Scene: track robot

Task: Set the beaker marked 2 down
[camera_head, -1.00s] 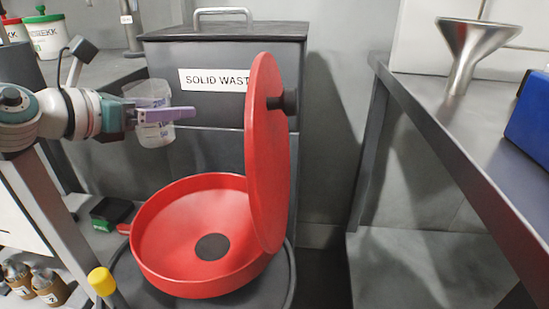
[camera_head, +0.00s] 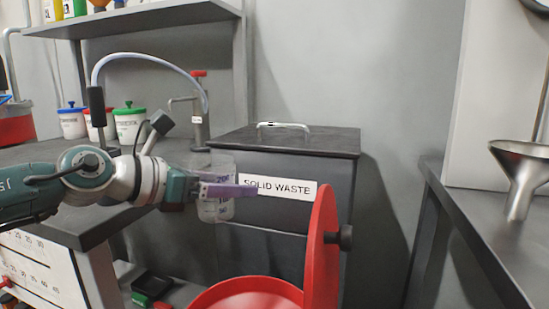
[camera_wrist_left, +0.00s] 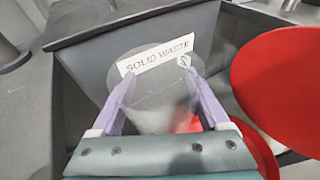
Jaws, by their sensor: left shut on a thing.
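My left gripper (camera_head: 236,191) is shut on a clear beaker (camera_head: 216,211) with purple scale marks. The beaker looks upright and is held in the air in front of the solid waste bin (camera_head: 300,222). In the left wrist view, the purple fingers of the gripper (camera_wrist_left: 157,78) stand on both sides of the see-through beaker (camera_wrist_left: 152,112), and a small mark like a 2 shows near its rim. Its contents cannot be made out. My right gripper is not in view.
A red round container with its lid (camera_head: 322,250) raised stands in front of the bin. A grey bench (camera_head: 75,228) is at left, with lidded tubs (camera_head: 130,122) and a tap (camera_head: 198,115). A right-hand bench (camera_head: 480,235) carries a metal funnel (camera_head: 522,170).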

